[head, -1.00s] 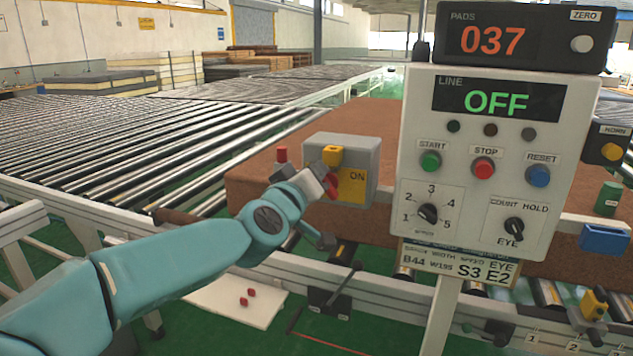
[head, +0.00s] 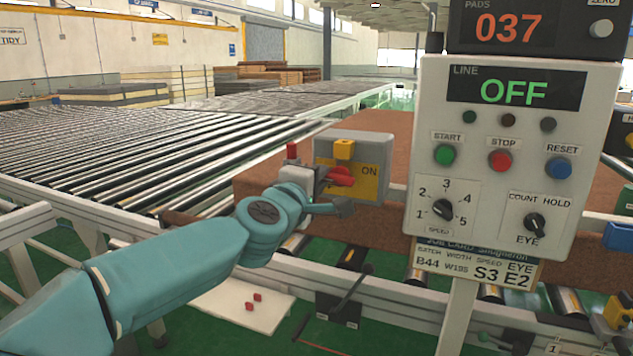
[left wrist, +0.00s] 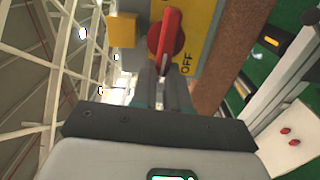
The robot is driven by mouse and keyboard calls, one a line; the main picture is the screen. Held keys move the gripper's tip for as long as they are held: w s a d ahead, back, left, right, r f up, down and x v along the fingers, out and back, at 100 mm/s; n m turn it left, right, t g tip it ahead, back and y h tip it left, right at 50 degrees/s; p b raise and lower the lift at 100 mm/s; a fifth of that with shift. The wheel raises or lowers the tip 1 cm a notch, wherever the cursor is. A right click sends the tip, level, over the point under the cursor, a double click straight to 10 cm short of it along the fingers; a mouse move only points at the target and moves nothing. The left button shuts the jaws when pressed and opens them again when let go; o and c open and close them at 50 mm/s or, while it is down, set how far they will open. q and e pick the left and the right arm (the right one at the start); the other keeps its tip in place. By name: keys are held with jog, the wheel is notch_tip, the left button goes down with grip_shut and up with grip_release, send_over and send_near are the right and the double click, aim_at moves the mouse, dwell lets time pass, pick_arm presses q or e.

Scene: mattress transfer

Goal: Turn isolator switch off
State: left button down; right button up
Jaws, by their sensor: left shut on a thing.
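The isolator switch is a grey box (head: 322,150) with a yellow plate (head: 369,184) and a red rotary handle (head: 341,176). ON is printed on the plate right of the handle in the head view. The handle lies roughly level there. In the left wrist view the red handle (left wrist: 168,35) points away from me, with OFF (left wrist: 187,62) on the yellow plate beside it. My left gripper (head: 318,180) is shut on the handle's near end; its fingers (left wrist: 163,80) show close together there. They hide part of the handle. My right gripper is not in view.
A control panel (head: 483,205) reading OFF stands close on the right. A brown slab (head: 385,232) lies behind. Roller conveyors (head: 120,150) fill the left.

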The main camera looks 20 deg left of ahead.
pick_arm(q)
jog(key=shift+d+f+n, duration=0.35)
jog(key=shift+d+n, duration=0.05)
dwell(0.4)
jog(key=c, duration=1.2)
grip_release()
jog(key=shift+c, duration=0.2)
jog(key=shift+o, duration=0.6)
jog(key=shift+d+r, duration=0.1)
jog(key=shift+d, duration=0.05)
jog(key=shift+a, duration=0.25)
jog(key=shift+r, duration=0.1)
jog(key=s, duration=1.6)
jog(key=shift+a+p, duration=0.3)
jog(key=shift+p, duration=0.1)
